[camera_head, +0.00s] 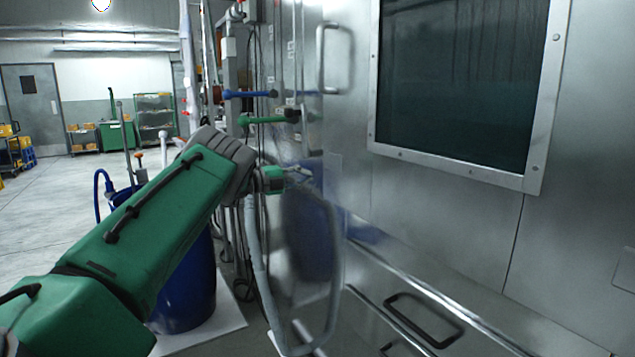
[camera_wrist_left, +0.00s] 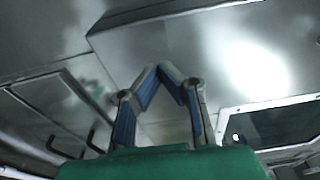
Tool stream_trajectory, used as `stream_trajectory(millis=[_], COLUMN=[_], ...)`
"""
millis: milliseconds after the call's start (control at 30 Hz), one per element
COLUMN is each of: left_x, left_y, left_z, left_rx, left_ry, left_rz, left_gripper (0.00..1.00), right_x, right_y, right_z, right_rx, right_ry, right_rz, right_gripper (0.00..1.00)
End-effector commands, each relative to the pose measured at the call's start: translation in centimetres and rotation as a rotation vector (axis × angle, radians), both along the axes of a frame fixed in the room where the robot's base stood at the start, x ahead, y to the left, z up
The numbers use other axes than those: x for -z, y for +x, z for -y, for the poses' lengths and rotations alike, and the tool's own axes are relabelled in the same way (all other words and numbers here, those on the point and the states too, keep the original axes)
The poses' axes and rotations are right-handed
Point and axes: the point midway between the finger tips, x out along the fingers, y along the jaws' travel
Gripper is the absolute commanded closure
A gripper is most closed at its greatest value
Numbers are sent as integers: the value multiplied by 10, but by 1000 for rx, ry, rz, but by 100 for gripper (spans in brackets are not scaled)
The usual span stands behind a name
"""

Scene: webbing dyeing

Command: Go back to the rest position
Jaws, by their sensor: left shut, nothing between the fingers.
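My left arm comes in from the left in the head view, and my left gripper (camera_head: 300,174) is at its far end, in front of the steel machine wall. In the left wrist view the two fingers of the left gripper (camera_wrist_left: 160,70) meet at their tips, shut with nothing between them. The steel machine (camera_head: 445,215) fills the right side of the head view, and its panels also fill the left wrist view (camera_wrist_left: 215,55). My right gripper is in neither view.
A dark window (camera_head: 455,80) is set in the machine wall. A blue barrel (camera_head: 190,285) stands behind my left arm. Pipes with a blue valve handle (camera_head: 250,94) and a green one (camera_head: 265,119) run beside the machine. Open floor (camera_head: 50,200) lies at the left.

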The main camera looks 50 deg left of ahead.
Motion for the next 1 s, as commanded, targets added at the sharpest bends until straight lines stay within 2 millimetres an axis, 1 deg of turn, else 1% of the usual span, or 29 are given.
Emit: stream_trajectory(millis=[33,100,267,400,567,667,767,867,900,967,1000], left_x=[1,3,5,5,3,10,38,94,121,159,184], left_y=[-7,-12,-19,-21,-20,-15,-3,9,10,7,3], left_z=[-10,-20,-34,-36,-33,-27,-10,22,38,64,81], left_rx=[-3,-1,0,0,0,-20,-82,-188,-237,-309,-354], left_ry=[0,-1,-4,-5,-4,-48,-180,-393,-486,-608,-679], left_rz=[0,-1,-3,-4,-3,-8,-36,-107,-146,-212,-260], left_gripper=[100,100,100,100,100,100,100,100,100,100,100], right_x=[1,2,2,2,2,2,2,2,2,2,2], right_y=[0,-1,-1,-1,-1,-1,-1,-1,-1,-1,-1], right_z=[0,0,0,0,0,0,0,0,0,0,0], right_rx=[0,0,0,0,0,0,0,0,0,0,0], right_ry=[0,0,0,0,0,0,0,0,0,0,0], right_rz=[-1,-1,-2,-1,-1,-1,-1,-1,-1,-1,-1], right_gripper=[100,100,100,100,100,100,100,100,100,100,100])
